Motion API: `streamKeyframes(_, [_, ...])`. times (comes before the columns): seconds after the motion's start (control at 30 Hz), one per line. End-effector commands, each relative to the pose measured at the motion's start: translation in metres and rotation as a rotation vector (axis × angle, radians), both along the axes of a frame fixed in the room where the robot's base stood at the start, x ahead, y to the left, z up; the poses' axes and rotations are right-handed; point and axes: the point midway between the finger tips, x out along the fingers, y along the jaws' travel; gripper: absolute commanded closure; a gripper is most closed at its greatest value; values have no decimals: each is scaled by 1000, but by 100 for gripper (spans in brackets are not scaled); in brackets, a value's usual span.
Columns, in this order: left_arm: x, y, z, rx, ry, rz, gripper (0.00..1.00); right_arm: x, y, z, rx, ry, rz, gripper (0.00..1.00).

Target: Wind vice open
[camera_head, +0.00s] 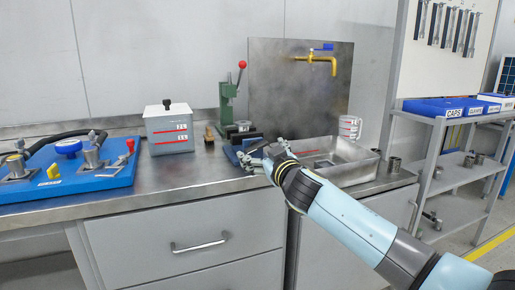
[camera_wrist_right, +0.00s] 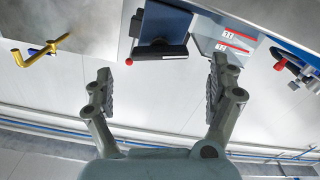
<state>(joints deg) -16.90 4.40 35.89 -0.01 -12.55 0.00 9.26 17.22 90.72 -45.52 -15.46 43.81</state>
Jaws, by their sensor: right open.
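The dark blue vice (camera_head: 231,155) sits at the bench's front edge in the head view, partly hidden by my right gripper. My right gripper (camera_head: 257,153) is at its right side; I cannot tell whether they touch. In the wrist view, the blue vice (camera_wrist_right: 165,20) is at the top centre, beyond the fingers. The right gripper (camera_wrist_right: 162,72) is open there, its fingers wide apart with nothing between them. The vice's winding handle cannot be made out clearly. My left gripper is not in view.
A green press (camera_head: 228,103) with a red-knobbed lever stands behind the vice. A metal tray (camera_head: 362,171) is on the right, below a yellow tap (camera_head: 333,66). A grey lidded box (camera_head: 168,130) and a blue fixture board (camera_head: 105,181) are on the left. Bench room is clear before the box.

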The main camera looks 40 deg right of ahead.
Motion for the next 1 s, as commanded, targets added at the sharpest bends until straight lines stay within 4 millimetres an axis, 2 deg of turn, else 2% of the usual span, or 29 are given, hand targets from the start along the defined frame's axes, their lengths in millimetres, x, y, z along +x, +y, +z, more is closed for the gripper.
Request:
streamKeyframes(0.1, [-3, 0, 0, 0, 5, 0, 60, 21, -5, 0, 1, 0, -1, 10])
streamKeyframes(0.23, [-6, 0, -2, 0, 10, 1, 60, 35, -9, -1, -1, 2, -2, 10])
streamKeyframes(0.6, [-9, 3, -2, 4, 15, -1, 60, 42, -10, -1, 1, 2, 0, 10])
streamKeyframes(1.0, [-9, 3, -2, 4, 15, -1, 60, 42, -10, -1, 1, 2, 0, 61])
